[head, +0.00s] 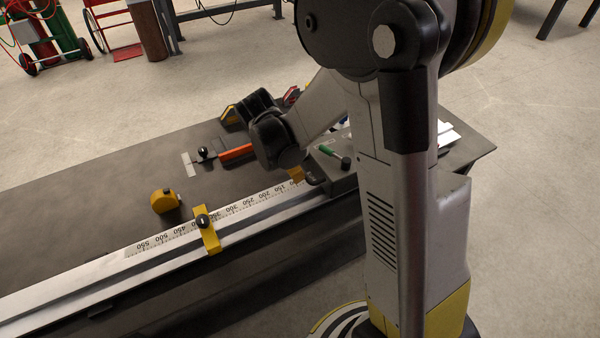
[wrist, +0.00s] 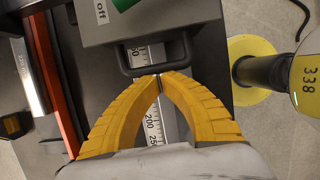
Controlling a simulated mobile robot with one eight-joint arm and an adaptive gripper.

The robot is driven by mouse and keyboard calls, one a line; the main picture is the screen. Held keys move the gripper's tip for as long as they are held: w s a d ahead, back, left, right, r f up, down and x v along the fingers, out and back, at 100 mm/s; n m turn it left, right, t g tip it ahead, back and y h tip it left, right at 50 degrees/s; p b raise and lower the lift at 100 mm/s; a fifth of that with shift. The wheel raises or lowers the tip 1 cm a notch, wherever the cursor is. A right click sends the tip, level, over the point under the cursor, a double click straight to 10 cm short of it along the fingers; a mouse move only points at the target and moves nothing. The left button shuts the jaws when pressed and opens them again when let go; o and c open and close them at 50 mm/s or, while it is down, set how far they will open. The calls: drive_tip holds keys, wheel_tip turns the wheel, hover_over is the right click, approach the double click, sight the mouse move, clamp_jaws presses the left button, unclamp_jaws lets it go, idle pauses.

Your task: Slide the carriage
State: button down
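The carriage (head: 335,172) is a grey block on the rail, partly hidden behind my arm, with a green-handled lever on top. In the wrist view the carriage (wrist: 170,22) fills the top, with an "off" label and a black loop handle (wrist: 187,58) facing me. My gripper's yellow fingers (wrist: 160,76) meet at their tips, at the near bar of the handle; I cannot tell whether they touch it. In the head view only a little yellow of my gripper (head: 297,174) shows beside the carriage. The rail (head: 110,268) carries a printed scale (head: 215,217).
A yellow stop with a black knob (head: 207,232) sits across the rail, left of the carriage, with clear rail between. A yellow tape measure (head: 165,201) and an orange-handled tool (head: 235,153) lie on the bench (head: 75,210) behind the rail.

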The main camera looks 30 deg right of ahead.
drive_tip(key=shift+d, duration=0.95)
drive_tip(key=shift+d, duration=0.15)
drive_tip(key=shift+d, duration=0.85)
drive_tip(key=shift+d, duration=0.55)
idle(0.4)
drive_tip(key=shift+a, duration=0.2)
idle(0.3)
drive_tip(key=shift+a, duration=0.85)
drive_tip(key=shift+r+p, duration=2.4)
drive_tip(key=shift+r, duration=1.1)
